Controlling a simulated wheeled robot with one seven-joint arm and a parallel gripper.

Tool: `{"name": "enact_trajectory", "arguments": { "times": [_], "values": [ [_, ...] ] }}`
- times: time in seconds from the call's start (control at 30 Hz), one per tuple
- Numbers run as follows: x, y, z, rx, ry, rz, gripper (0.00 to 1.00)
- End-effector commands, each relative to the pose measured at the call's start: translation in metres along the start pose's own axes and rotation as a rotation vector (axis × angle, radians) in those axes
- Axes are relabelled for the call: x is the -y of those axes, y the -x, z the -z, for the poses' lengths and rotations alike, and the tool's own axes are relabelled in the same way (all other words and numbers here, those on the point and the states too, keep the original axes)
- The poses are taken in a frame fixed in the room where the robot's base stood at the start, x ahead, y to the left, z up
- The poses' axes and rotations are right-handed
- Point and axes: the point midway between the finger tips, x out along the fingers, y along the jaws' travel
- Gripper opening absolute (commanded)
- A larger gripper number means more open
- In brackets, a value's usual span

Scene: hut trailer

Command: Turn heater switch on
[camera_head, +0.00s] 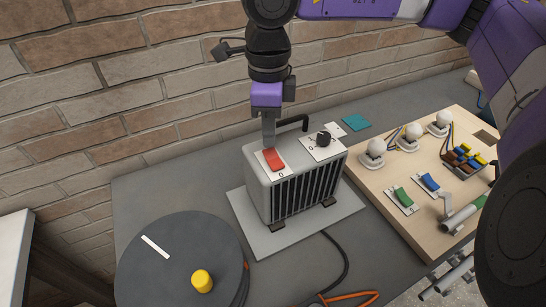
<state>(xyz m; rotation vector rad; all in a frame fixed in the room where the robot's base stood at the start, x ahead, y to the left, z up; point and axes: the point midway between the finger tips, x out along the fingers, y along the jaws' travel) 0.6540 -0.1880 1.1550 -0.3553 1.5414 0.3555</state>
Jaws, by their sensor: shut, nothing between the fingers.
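The heater (292,188) is a small grey box with a dark front grille, standing on a light square plate (262,239) in the middle of the table. On its top left is a red rocker switch (274,159) on a white plate with a "0" at its near edge. A black knob (323,139) sits on the top right, with a dark handle (293,124) behind. My gripper (269,144) points down and is shut and empty, its tips at the far end of the red switch. I cannot tell whether they touch it.
A wooden board (411,228) with several bulbs, green and blue switches and coloured connectors lies to the right. A dark round drum (165,270) with a yellow knob (202,281) stands front left. A cable (343,262) runs in front. A brick wall (130,100) closes the back.

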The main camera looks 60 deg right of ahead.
Motion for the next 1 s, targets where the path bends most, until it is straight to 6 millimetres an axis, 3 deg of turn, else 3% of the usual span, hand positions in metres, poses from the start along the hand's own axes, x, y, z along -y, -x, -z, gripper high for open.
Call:
{"name": "enact_trajectory", "arguments": {
  "times": [1.0],
  "values": [
    [0.0001,-0.0091,0.0,0.0,0.0,0.0,0.0]
  ]
}}
